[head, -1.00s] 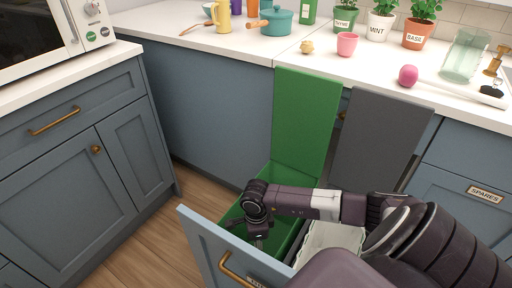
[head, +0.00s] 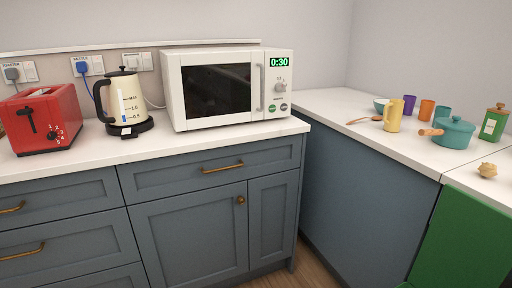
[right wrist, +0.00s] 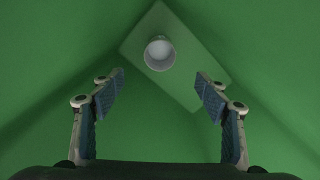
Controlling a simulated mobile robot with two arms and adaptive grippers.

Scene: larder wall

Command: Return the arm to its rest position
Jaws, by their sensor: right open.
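My right gripper (right wrist: 160,75) shows only in the right wrist view. Its two fingers are spread wide with nothing between them. Beyond the fingertips, a pale green rectangular thing (right wrist: 205,82) with a round whitish piece (right wrist: 159,53) lies among green walls (right wrist: 60,60); I cannot tell exactly what it is. Neither arm shows in the head view. My left gripper is not in view.
A microwave (head: 225,88), a kettle (head: 125,100) and a red toaster (head: 42,118) stand on the left counter. A teal pot (head: 454,133), a yellow jug (head: 392,116) and cups stand on the right counter. Blue cabinets (head: 190,235) fill the space below; a little wood floor (head: 315,268) shows.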

